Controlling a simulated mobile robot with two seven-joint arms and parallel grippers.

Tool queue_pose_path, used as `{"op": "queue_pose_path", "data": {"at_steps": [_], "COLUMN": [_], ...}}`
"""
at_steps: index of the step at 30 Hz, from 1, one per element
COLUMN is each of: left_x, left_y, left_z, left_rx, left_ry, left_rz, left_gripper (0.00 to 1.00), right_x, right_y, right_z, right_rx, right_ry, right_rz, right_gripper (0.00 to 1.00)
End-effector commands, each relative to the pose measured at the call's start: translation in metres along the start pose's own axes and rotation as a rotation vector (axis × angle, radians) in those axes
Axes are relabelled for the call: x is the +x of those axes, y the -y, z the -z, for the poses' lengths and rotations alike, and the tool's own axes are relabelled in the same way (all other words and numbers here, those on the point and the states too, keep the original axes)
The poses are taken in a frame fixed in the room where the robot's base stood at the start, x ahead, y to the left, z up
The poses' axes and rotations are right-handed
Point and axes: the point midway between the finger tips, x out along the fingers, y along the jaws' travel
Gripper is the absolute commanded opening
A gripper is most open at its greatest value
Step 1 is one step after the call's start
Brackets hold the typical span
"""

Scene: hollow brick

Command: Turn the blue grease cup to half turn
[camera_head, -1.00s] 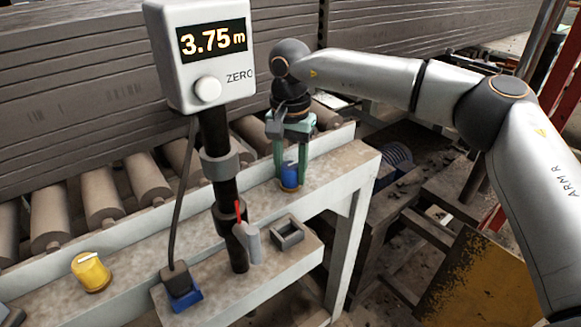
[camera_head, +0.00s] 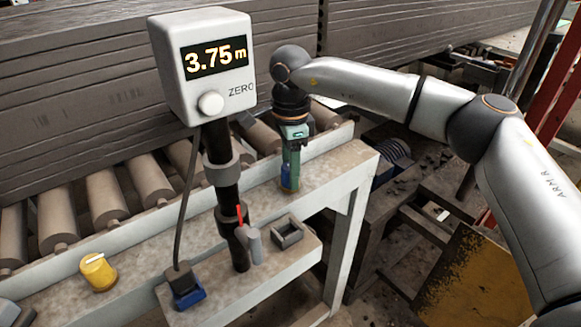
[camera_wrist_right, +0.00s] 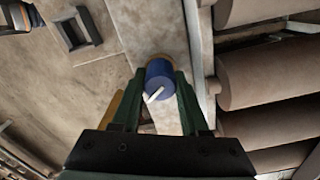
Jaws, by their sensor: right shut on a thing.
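The blue grease cup (camera_head: 286,176) stands on the conveyor's side ledge, partly hidden by my right gripper (camera_head: 290,175). In the right wrist view the cup (camera_wrist_right: 160,80) shows its round blue top with a white pointer line, on a brownish base. The pointer slants toward the lower left of that view. My right gripper (camera_wrist_right: 160,98) has its green fingers on both sides of the cup and is shut on it. My left gripper is not in view.
A yellow cup (camera_head: 98,271) with a white mark sits on the ledge at left. A display box (camera_head: 206,60) reading 3.75 m stands on a black post (camera_head: 222,170). A hollow square block (camera_head: 288,232) lies on the lower shelf. Rollers (camera_head: 108,205) run behind the ledge.

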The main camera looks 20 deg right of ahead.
Motion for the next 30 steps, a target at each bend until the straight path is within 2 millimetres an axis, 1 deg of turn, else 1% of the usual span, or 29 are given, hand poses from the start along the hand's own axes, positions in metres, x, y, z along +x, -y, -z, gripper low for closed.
{"op": "queue_pose_path", "data": {"at_steps": [30], "left_x": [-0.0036], "left_y": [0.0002], "left_z": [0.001], "left_rx": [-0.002], "left_ry": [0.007], "left_rz": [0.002], "left_gripper": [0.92], "right_x": [-0.0019], "right_y": [-0.001], "right_z": [0.0], "right_rx": [0.966], "right_ry": [0.0], "right_rz": [0.003], "right_gripper": [0.0]}}
